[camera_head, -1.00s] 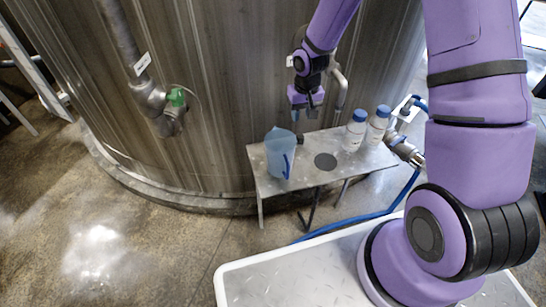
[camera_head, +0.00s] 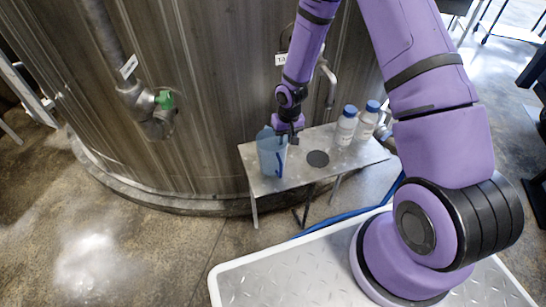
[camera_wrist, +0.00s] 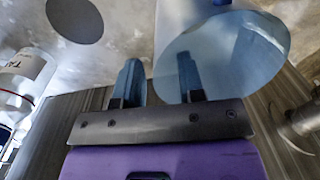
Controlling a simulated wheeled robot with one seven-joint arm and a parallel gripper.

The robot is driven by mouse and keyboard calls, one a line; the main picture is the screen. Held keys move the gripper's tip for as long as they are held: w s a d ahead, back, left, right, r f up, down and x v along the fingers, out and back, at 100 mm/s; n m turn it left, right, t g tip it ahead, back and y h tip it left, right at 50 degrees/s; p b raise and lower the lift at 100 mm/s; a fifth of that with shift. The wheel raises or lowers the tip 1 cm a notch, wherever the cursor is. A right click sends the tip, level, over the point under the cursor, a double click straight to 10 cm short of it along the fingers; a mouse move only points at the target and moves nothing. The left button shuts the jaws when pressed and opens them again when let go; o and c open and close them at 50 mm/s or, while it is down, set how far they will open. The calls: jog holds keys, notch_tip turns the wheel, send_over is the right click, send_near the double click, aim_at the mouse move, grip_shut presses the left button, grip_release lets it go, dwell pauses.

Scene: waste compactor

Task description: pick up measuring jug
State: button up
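The measuring jug (camera_head: 268,158) is translucent blue with a darker blue handle and stands upright at the left end of a small metal table (camera_head: 297,173). My gripper (camera_head: 289,139) points down at the jug's upper right side. In the wrist view my gripper (camera_wrist: 158,75) is open, its two fingers apart. The jug's round mouth (camera_wrist: 240,50) fills the upper right there. The right finger overlaps the mouth and the left finger is outside it, with the near rim between them. I cannot tell whether either finger touches the jug.
Two white bottles with blue caps (camera_head: 345,126) (camera_head: 368,121) stand at the table's right end. A dark round spot (camera_head: 318,158) marks the tabletop between them and the jug. A large steel tank (camera_head: 205,90) rises close behind. A valve with a green handle (camera_head: 164,101) juts out at left.

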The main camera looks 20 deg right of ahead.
jog(key=shift+f, duration=1.45)
grip_shut()
jog(key=shift+r, duration=0.15)
